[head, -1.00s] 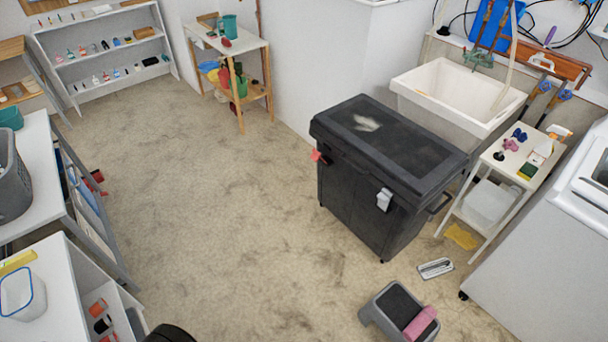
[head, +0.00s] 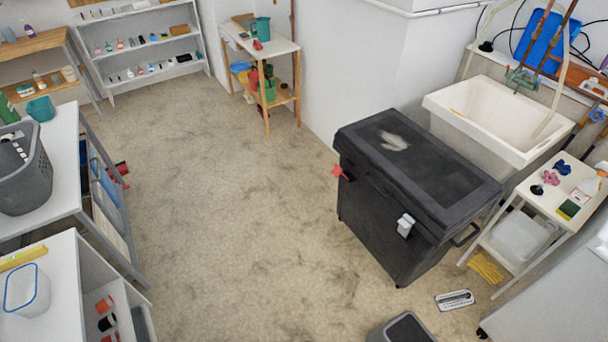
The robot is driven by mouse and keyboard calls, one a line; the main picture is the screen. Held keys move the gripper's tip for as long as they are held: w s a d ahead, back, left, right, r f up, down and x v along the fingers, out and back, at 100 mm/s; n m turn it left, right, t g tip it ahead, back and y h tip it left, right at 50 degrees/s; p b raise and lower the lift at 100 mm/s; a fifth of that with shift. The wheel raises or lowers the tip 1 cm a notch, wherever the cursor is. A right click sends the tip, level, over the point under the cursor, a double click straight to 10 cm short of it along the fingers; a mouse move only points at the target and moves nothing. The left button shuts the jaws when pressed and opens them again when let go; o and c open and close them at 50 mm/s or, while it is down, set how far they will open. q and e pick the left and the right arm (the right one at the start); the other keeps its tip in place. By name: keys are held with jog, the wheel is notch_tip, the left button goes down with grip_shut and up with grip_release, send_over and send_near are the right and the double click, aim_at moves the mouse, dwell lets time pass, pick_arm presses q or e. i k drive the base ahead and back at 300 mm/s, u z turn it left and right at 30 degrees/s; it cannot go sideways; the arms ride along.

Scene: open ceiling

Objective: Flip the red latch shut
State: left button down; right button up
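The red latch (head: 339,171) is on the left end of the front of a black lidded chest (head: 385,220). It sticks out from the chest just below the lid edge. A light grey latch (head: 405,225) is on the right part of the same front, lying close against it. The lid (head: 440,165) is down, with a pale smudge on top. Neither of my grippers shows in the head view.
Open floor (head: 240,220) lies in front and left of the chest. A white sink (head: 495,115) and a small white table (head: 565,190) stand behind and right of it. White tables with a grey basket (head: 28,180) are at left.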

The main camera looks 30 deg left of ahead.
aim_at(337, 170)
jog(key=u, duration=0.35)
jog(key=i, duration=0.95)
jog(key=z, duration=0.15)
